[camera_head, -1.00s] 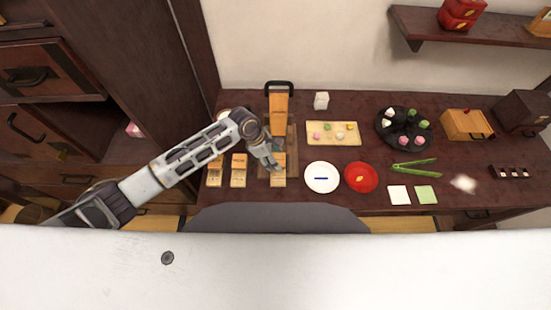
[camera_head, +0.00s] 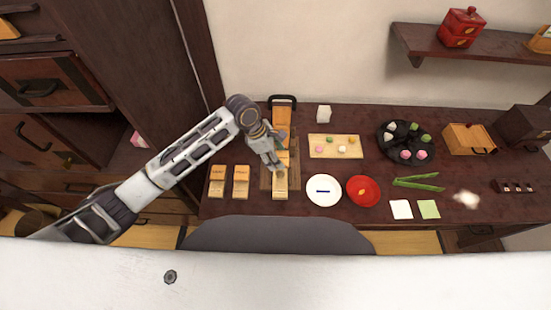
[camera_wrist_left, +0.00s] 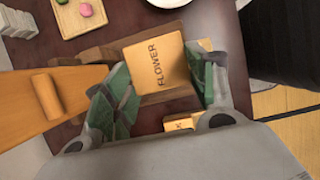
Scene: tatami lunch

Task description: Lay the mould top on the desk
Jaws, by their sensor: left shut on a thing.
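The mould top (camera_wrist_left: 155,62) is a pale wooden block marked FLOWER. In the left wrist view it sits between the green-padded fingers of my left gripper (camera_wrist_left: 162,86), which is shut on it. In the head view my left gripper (camera_head: 279,166) is above the wooden board (camera_head: 265,177) on the desk (camera_head: 310,206). A pale wooden block (camera_head: 280,187) lies just in front of the gripper. Part of a lettered block (camera_wrist_left: 180,124) shows below the fingers in the wrist view. The fingers partly hide the mould top in the head view. My right gripper is out of view.
Two lettered wooden blocks (camera_head: 241,178) stand left of the board. A sweets tray (camera_head: 315,153), white plate (camera_head: 311,198), red plate (camera_head: 363,204) and green tongs (camera_head: 418,187) lie to the right.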

